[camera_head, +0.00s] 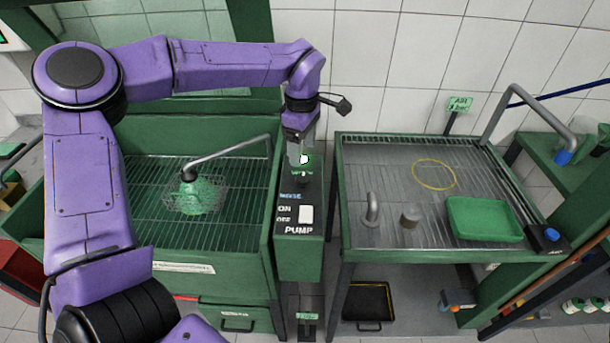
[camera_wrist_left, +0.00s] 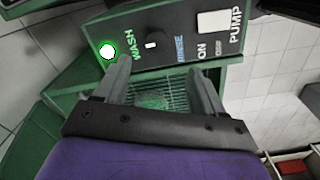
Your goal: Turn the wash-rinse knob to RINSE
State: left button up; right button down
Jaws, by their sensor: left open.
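The control box (camera_head: 312,215) stands between the wash basin and the right-hand bench. In the left wrist view its panel (camera_wrist_left: 180,49) reads WASH, RINSE, ON, OFF and PUMP. The wash-rinse knob (camera_wrist_left: 152,43) is small and dark with a white mark, between the WASH and RINSE words; its exact setting is hard to tell. My left gripper (camera_head: 301,157) is over the back end of the box. In the left wrist view the left gripper (camera_wrist_left: 160,68) is open and empty, its fingers apart from the knob. My right gripper is not in view.
A lit green lamp (camera_wrist_left: 107,51) is beside WASH. The white pump switch (camera_head: 306,214) is towards the front of the box. The basin's curved spout (camera_head: 228,154) is at left. The bench holds a green tray (camera_head: 484,220), a yellow ring (camera_head: 434,174) and metal parts.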

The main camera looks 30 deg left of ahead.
aim_at(303, 177)
pick_arm(q)
notch_tip(303, 177, down, 9)
jog(key=shift+w+p, duration=0.1)
jog(key=shift+p, duration=0.6)
jog(key=shift+w+f, duration=0.15)
jog(key=c, duration=1.1)
jog(key=shift+o, duration=0.2)
